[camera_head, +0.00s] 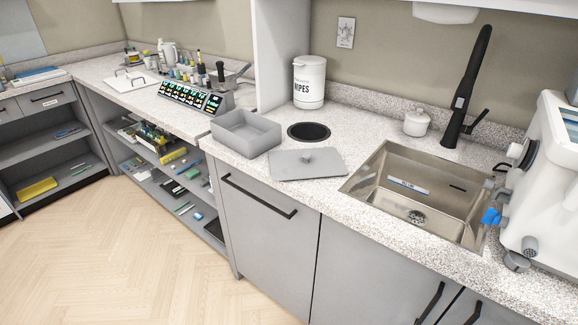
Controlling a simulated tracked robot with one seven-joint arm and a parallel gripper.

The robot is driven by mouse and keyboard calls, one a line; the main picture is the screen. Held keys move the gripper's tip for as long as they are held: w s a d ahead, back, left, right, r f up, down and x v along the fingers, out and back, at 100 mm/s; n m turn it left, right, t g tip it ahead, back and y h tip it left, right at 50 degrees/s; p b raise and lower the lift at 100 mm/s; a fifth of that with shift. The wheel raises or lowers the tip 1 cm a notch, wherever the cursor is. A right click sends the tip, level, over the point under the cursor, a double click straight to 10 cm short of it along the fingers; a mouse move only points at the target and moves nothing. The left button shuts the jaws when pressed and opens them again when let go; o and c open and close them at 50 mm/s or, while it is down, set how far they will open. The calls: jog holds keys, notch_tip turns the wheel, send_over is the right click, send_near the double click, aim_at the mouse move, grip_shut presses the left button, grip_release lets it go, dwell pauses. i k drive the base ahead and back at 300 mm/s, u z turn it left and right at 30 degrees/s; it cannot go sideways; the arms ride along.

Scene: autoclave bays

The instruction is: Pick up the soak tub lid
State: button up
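The soak tub lid (324,167) is a flat grey plate with a small round knob (307,156) on top. It lies flat on the speckled counter, knob up, between the grey soak tub and the sink. Its front edge is close to the counter's front edge. The grey soak tub (226,139) is open, rectangular and looks empty. It stands just left of the lid. My gripper is not in view.
A steel sink (366,178) with a black tap (464,95) is right of the lid. A round black-rimmed opening (309,131) is behind the lid, with a white wipes canister (309,84) behind it. A white machine (545,190) stands far right. The floor (110,255) is clear.

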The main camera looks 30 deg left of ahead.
aim_at(313, 163)
jog(key=u, duration=1.4)
jog(key=k, duration=0.85)
jog(key=u, duration=0.05)
jog(key=i, duration=0.85)
jog(key=z, duration=0.1)
